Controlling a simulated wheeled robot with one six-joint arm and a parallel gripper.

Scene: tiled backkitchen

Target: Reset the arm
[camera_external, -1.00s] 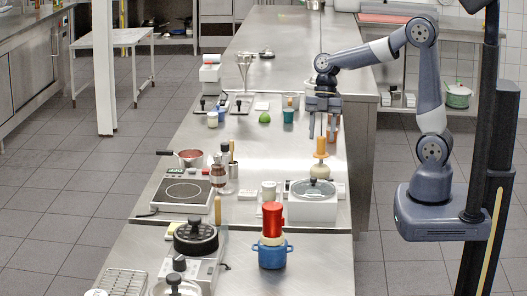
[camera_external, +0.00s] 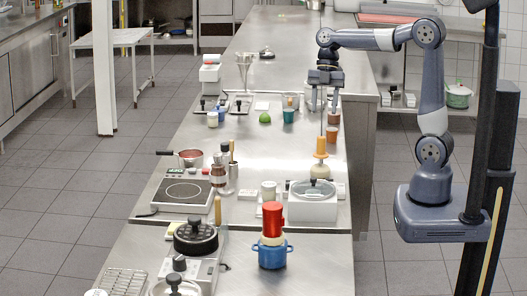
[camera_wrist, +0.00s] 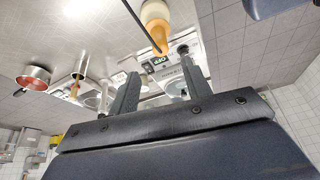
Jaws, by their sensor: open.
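My gripper (camera_external: 324,106) hangs from the raised arm, pointing down above the far right part of the steel counter (camera_external: 285,150). Its two fingers are apart with nothing between them. In the wrist view the two fingers (camera_wrist: 160,82) also show spread. An orange and cream bottle-like thing (camera_external: 320,150) stands below and nearer the camera than the gripper, apart from it. The same thing (camera_wrist: 157,22) shows beyond the fingers in the wrist view.
Brown cups (camera_external: 332,134) and a teal cup (camera_external: 288,116) stand near the gripper. A lidded white appliance (camera_external: 312,208), a blue pot (camera_external: 272,256), a hot plate (camera_external: 184,191) and a red pan (camera_external: 190,158) crowd the nearer counter. The space above the counter is free.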

